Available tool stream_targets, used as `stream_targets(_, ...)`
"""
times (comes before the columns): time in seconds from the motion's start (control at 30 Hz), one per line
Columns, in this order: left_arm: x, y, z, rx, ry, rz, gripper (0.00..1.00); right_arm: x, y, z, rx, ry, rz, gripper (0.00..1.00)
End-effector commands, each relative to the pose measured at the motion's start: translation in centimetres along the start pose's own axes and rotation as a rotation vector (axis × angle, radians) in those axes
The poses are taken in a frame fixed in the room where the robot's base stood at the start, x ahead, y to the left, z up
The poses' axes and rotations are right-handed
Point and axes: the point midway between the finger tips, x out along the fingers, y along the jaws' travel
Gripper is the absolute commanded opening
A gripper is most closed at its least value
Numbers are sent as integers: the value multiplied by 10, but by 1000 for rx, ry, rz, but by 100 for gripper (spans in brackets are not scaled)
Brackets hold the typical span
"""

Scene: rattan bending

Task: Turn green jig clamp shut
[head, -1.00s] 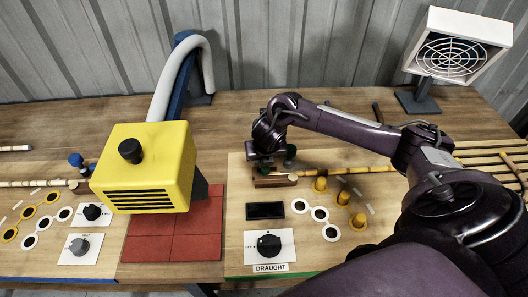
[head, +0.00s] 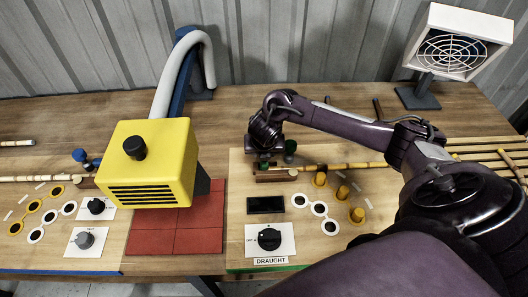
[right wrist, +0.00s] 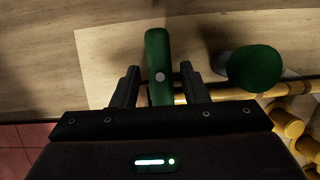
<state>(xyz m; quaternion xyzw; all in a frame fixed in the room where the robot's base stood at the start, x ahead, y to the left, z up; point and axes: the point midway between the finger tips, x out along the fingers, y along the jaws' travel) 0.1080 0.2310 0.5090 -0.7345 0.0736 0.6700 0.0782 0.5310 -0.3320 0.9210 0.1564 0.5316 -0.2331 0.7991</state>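In the right wrist view the green clamp lever (right wrist: 157,52) lies lengthwise between the fingers of my right gripper (right wrist: 158,88), with a grey pivot on it. The fingers stand apart, with gaps to the lever on both sides, so the gripper is open around it. A round green knob (right wrist: 254,68) on a grey post stands to the right; it also shows in the head view (head: 291,147). In the head view my right gripper (head: 266,160) is over the back of the right board and hides most of the lever. My left gripper is out of view.
A bamboo-like rod (head: 345,166) runs right from a wooden block (head: 276,176). Yellow pegs (head: 357,215) and a draught dial (head: 269,238) are in front. A yellow vented box (head: 152,160) stands left over red tiles (head: 199,240). A fan (head: 451,50) is at back right.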

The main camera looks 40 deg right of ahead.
Motion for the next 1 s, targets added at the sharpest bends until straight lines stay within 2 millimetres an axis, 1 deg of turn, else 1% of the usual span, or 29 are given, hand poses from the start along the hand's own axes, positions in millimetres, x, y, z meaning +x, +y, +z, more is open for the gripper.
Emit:
stream_targets(0.27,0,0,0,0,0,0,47,0,0,-1,-3,3,0,45)
stream_targets(0.37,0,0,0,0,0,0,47,-4,0,-1,-5,3,1,45)
stream_targets(0.47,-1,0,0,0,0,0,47,-16,1,-1,-6,2,2,45)
stream_targets(0.67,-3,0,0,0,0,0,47,-52,0,0,-6,0,2,45)
stream_targets(0.73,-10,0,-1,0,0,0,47,-65,0,2,-5,0,1,45)
stream_targets(0.83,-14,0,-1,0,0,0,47,-74,0,1,-5,0,0,45)
stream_targets(1.0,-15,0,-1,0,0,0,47,-78,0,-1,-2,2,-1,45)
